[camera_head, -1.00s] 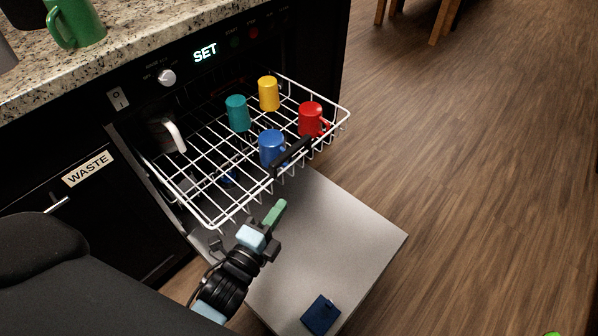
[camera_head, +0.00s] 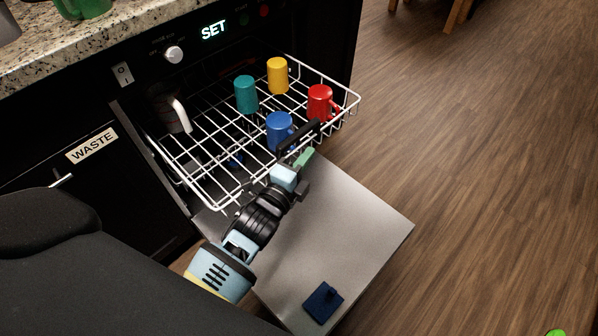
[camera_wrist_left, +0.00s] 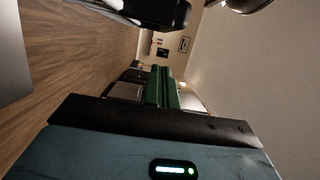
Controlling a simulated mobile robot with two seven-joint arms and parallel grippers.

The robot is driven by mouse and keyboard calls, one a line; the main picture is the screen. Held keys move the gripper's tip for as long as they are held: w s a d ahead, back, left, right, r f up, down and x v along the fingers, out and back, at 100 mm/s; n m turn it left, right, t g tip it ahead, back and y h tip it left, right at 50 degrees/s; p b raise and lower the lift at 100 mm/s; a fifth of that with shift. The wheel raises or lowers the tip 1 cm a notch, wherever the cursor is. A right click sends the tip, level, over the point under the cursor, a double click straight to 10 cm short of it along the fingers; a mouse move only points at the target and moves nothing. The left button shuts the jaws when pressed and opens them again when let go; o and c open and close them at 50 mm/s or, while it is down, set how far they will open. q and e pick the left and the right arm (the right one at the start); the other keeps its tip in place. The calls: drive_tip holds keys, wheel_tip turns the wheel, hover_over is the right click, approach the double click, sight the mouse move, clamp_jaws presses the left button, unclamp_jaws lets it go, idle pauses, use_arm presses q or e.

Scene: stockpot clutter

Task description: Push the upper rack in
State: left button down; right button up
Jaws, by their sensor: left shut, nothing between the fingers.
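The upper rack (camera_head: 205,150) is a white wire basket pulled out of the dishwasher over its lowered door (camera_head: 350,225). A black handle (camera_head: 298,137) sits on the rack's front edge. My left gripper (camera_head: 306,157) has green fingers, shut and empty, just in front of and below the handle. Whether it touches the handle or rack cannot be told. The shut fingers also show in the left wrist view (camera_wrist_left: 162,87). My right gripper is not in view.
The rack holds a teal mug (camera_head: 246,95), a yellow mug (camera_head: 277,76), a red mug (camera_head: 320,102), a blue mug (camera_head: 279,132) and a white-handled cup (camera_head: 172,113). A dark blue block (camera_head: 322,302) lies on the door.

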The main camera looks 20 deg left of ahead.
sight(298, 139)
use_arm(q)
drive_tip(key=shift+w+a, duration=0.25)
drive_tip(key=shift+a, duration=0.5)
drive_tip(key=shift+w+a, duration=0.2)
drive_tip(key=shift+a, duration=0.55)
drive_tip(key=shift+a, duration=0.15)
drive_tip(key=shift+w+a, duration=0.2)
drive_tip(key=shift+a, duration=0.3)
drive_tip(key=w+a+b, duration=0.2)
drive_tip(key=w+a, duration=0.2)
drive_tip(key=a, duration=0.8)
drive_tip(key=w+a+b, duration=0.1)
drive_tip(key=w+a, duration=0.4)
drive_tip(key=a, duration=0.7)
drive_tip(key=shift+a+b, duration=0.25)
drive_tip(key=shift+b, duration=0.15)
drive_tip(key=shift+s+d, duration=0.1)
